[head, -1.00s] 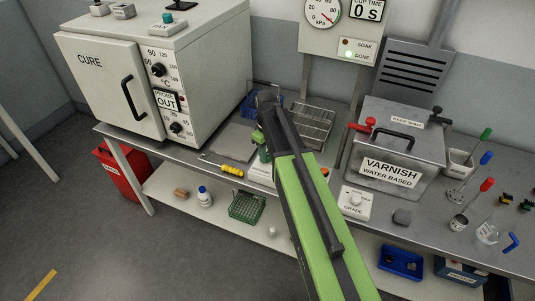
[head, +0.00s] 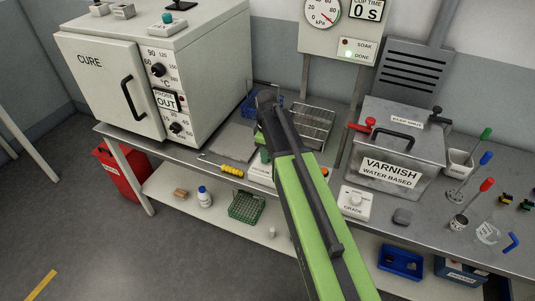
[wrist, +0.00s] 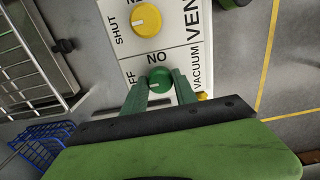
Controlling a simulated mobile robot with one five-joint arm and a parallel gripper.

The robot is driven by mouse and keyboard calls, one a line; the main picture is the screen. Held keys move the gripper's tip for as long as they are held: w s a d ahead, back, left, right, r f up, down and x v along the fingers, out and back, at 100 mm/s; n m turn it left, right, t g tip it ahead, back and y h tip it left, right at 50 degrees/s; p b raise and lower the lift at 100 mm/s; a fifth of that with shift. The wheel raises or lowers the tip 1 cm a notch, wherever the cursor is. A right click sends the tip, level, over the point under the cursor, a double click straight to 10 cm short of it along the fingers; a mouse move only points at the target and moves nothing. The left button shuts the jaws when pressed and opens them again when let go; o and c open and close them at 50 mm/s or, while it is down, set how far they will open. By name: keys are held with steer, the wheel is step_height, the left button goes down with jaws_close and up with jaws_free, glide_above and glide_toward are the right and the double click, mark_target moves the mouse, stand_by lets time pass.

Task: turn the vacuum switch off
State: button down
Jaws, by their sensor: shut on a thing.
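The vacuum switch is a round green knob (wrist: 159,77) on a white panel marked VACUUM, with ON and OFF lettering beside it, in the wrist view. A pale mark shows on the knob, on the side toward the OFF lettering; its exact direction is hard to read. My gripper (wrist: 160,88) is shut on the knob, one green finger on each side. In the head view the white panel (head: 260,171) stands on the bench, partly hidden by my arm, and the knob cannot be made out there.
A yellow vent knob (wrist: 146,19) sits close to the green knob on the same panel. A wire rack (head: 315,125) and a blue basket (head: 248,106) stand behind. The cure oven (head: 150,80) is at left, the varnish tank (head: 395,145) at right.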

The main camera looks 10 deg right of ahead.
steer(key=shift+s, duration=0.15)
steer(key=c, duration=1)
jaws_free()
step_height(320, 180, up, 18)
steer(key=p, duration=1.7)
steer(key=shift+f+p, duration=0.25)
steer(key=shift+p, duration=0.05)
steer(key=shift+f, duration=0.1)
